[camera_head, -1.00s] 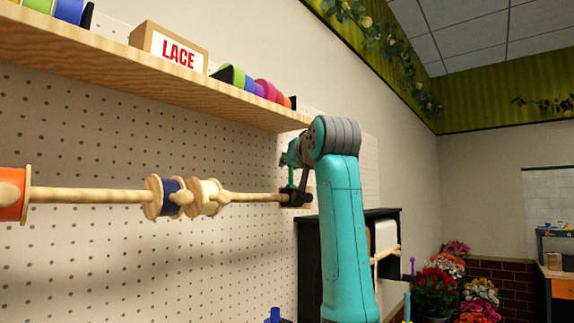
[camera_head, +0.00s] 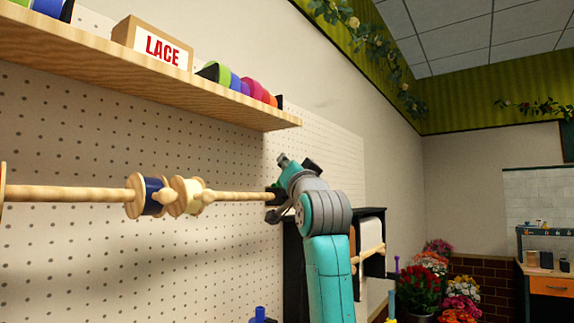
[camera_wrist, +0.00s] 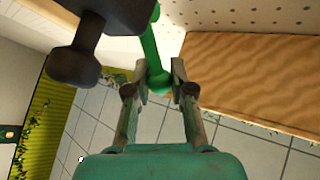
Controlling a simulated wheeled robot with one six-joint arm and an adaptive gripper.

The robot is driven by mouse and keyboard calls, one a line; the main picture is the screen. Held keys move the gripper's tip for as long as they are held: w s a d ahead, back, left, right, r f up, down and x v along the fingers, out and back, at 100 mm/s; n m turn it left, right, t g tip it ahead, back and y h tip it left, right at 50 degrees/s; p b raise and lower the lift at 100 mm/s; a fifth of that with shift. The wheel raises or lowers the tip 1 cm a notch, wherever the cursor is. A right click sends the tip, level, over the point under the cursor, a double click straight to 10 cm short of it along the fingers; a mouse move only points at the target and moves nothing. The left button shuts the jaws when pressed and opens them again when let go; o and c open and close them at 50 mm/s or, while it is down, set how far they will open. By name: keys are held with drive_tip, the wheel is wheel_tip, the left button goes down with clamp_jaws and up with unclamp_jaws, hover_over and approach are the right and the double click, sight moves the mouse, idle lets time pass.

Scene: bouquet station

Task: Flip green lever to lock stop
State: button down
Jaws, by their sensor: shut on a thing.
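The green lever (camera_wrist: 152,58) shows in the wrist view, its rounded end between my two fingertips. My gripper (camera_wrist: 158,86) is closed in on that end from both sides. A black bracket with a knob (camera_wrist: 100,28) is beside the lever at the top left. In the head view, a dark fitting (camera_head: 273,194) is at the right end of the wooden rod (camera_head: 240,196) on the pegboard. My arm's wrist is against it and hides most of the lever and my gripper there.
The rod carries a blue spool (camera_head: 154,196) and a cream spool (camera_head: 178,195). A wooden shelf (camera_head: 150,92) with a LACE box (camera_head: 153,43) runs above. A black rack (camera_head: 371,250) stands behind my arm. Flowers (camera_head: 420,287) are at the lower right.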

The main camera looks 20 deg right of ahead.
idle(0.4)
drive_tip(key=c, duration=1)
unclamp_jaws()
drive_tip(key=shift+s, duration=0.15)
drive_tip(key=v, duration=1.1)
drive_tip(key=shift+s+f, duration=0.3)
